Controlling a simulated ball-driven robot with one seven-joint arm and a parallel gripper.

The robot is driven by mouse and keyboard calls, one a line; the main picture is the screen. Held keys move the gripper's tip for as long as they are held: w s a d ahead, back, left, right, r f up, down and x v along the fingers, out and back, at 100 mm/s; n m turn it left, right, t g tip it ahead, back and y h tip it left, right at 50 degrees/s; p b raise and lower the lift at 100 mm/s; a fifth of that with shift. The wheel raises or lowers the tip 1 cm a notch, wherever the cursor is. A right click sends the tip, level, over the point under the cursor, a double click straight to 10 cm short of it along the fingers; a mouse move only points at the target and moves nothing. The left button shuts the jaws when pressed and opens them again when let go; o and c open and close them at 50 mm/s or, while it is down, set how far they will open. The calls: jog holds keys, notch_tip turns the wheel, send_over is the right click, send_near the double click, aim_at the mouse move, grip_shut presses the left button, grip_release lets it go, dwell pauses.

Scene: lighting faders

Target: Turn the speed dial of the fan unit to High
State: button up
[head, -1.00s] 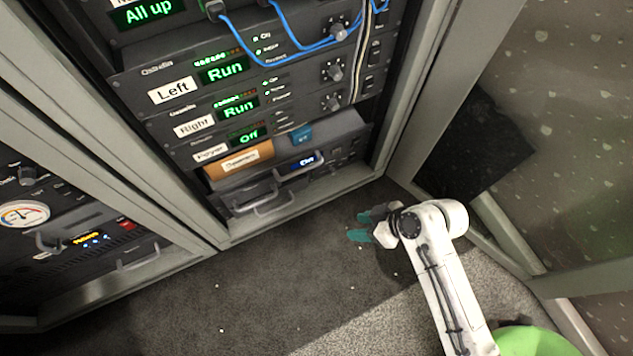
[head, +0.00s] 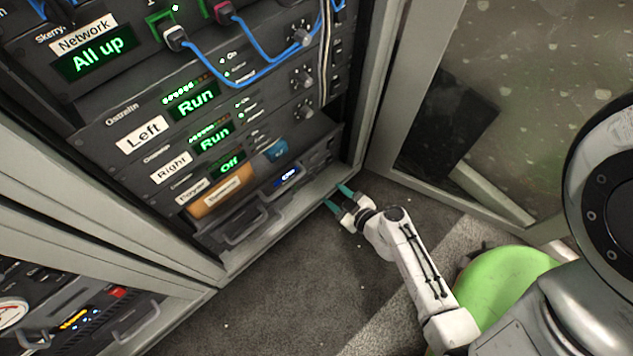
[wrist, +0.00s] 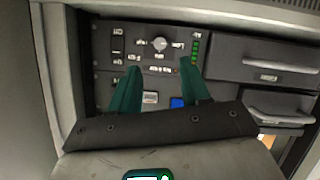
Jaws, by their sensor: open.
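My gripper (head: 337,196) is open and empty, its two teal fingers pointing at the low right part of the rack. In the wrist view my gripper (wrist: 162,70) has its fingers spread in front of a dark panel. A round pale dial (wrist: 160,44) shows on that panel, beyond the gap between the fingertips and apart from them. Small labels surround the dial; they are too small to read, so its setting cannot be told. In the head view the lowest unit (head: 287,177) has a small blue-lit display; I cannot confirm it is the fan unit.
Drawers with handles (wrist: 280,62) lie right of the panel in the wrist view. An orange-brown box (head: 222,192) and a blue block (head: 276,151) rest above the lowest unit. Blue cables (head: 262,76) hang higher up. An open door (head: 440,110) stands at right.

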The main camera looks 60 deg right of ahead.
aim_at(315, 180)
jog(key=b+x, duration=0.1)
jog(key=x, duration=0.7)
jog(key=shift+w, duration=0.1)
jog(key=shift+c, duration=0.4)
grip_shut()
